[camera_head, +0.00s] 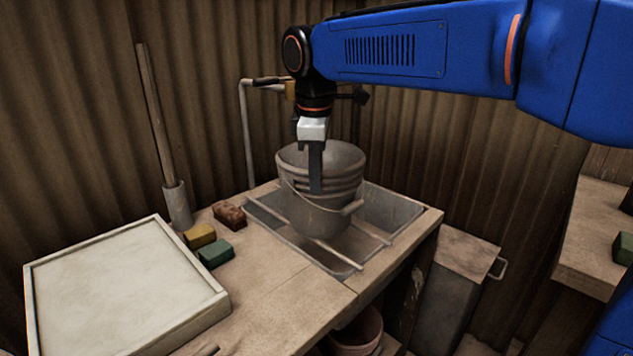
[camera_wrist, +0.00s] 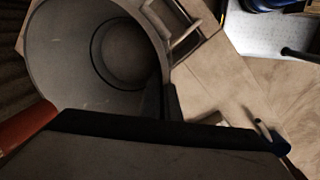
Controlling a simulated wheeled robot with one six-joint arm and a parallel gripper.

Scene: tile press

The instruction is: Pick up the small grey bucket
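The small grey bucket (camera_head: 300,207) stands upright over the sink basin, across its rails, with its wire handle hanging down on the near side. My gripper (camera_head: 316,188) points straight down at the bucket's near rim, with a dark finger in front of the near wall. In the wrist view, I look into the empty bucket (camera_wrist: 62,45), and the dark fingertips (camera_wrist: 165,100) are close to its rim. The far finger is hidden in the head view. I cannot tell whether the fingers press on the wall or whether the bucket's base touches the rails.
The sink basin (camera_head: 402,212) is set in a wooden counter. A faucet (camera_head: 246,120) is behind it. Brown (camera_head: 229,214), yellow (camera_head: 199,235) and green (camera_head: 216,253) blocks lie to the left, near a framed white tray (camera_head: 120,285). A wooden pole (camera_head: 155,110) leans on the corrugated wall.

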